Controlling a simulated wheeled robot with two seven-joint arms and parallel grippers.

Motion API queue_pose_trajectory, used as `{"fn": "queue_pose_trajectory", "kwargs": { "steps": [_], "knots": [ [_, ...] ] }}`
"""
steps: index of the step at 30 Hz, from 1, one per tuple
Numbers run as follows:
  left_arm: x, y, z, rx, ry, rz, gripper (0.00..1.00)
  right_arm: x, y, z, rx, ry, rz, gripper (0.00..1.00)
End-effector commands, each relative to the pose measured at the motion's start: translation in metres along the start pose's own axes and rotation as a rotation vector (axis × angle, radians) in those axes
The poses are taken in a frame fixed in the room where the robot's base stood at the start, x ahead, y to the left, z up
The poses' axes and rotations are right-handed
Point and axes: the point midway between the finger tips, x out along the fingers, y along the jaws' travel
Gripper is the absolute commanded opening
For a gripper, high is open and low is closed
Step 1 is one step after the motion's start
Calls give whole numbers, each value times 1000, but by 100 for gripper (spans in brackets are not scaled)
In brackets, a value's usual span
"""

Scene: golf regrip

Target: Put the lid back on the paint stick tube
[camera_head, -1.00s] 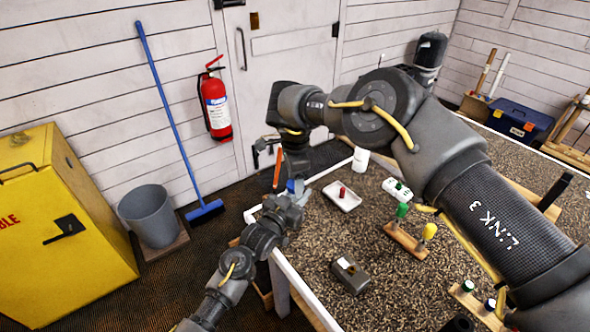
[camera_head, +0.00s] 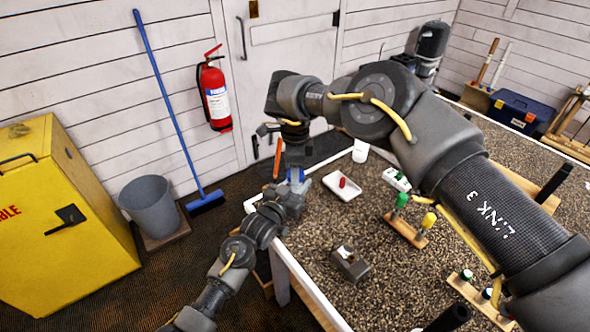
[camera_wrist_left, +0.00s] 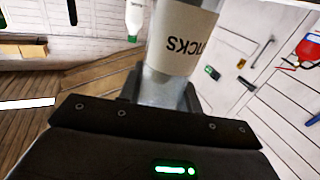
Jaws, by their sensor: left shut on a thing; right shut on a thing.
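The paint stick tube (camera_wrist_left: 182,40) fills the top middle of the left wrist view, with a pale label whose letters read upside down. Its lower part is grey. My left gripper (camera_wrist_left: 165,95) is shut on it. In the head view my left gripper (camera_head: 292,192) is beyond the table's left corner. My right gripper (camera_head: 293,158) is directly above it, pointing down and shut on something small. A blue piece (camera_head: 295,175) shows between the two grippers; I cannot tell whether it belongs to tube or lid. The lid cannot be made out.
A white tray (camera_head: 334,189) with a small red piece (camera_head: 343,183) lies on the speckled table (camera_head: 320,232). A white cup (camera_head: 361,152) stands behind it. A wooden stand (camera_head: 406,231) with green and yellow pieces and a dark block (camera_head: 350,263) are to the right and front.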

Motion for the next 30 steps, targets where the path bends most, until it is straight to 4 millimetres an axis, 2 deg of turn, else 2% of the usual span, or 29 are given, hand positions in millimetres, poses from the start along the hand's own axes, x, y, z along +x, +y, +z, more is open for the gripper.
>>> {"fn": "queue_pose_trajectory", "kwargs": {
  "steps": [18, 24, 30],
  "knots": [
    [0, -1, 1, 0, -2, -2, 0, 2, 0, 0, 1878, 0, 5, 14],
    [0, -1, 1, 0, -2, -2, 0, 2, 0, -1, 2448, 0, 3, 14],
    [0, -1, 1, 0, -2, -1, 0, 2, 0, -2, 2914, -1, 1, 14]
  ]
}}
